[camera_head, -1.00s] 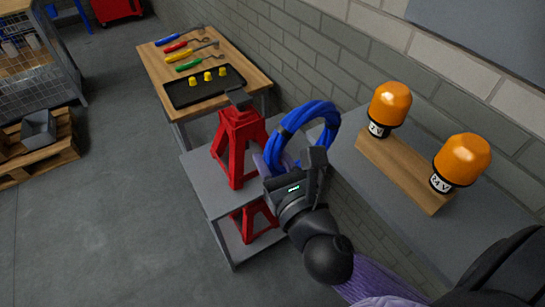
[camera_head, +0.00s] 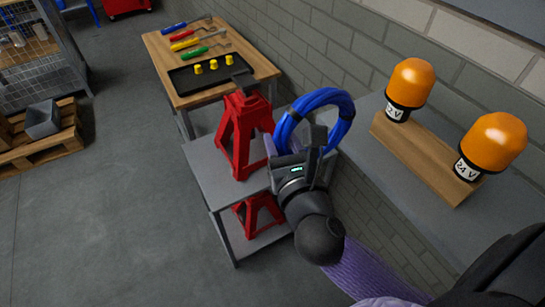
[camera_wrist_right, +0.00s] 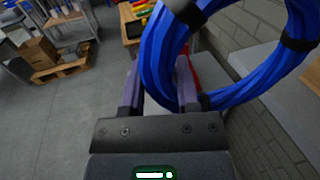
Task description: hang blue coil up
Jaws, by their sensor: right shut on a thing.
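The blue coil (camera_head: 340,106) is a ring of bright blue cable with black bands. My right gripper (camera_head: 273,149) is shut on its near left side and holds it up in the air, beside the red jack stand. In the right wrist view the blue coil (camera_wrist_right: 243,97) rises above and to the right, with its left strands between the two purple fingers of my right gripper (camera_wrist_right: 160,82). No hook or peg for the coil is clearly seen. My left gripper is not in view.
A red jack stand (camera_head: 243,130) stands on a grey two-level bench (camera_head: 207,165), with another below. Behind is a wooden table (camera_head: 163,55) with tools and a black tray. Orange beacons (camera_head: 411,84) stand on a wooden board (camera_head: 415,157) at right, near the brick wall.

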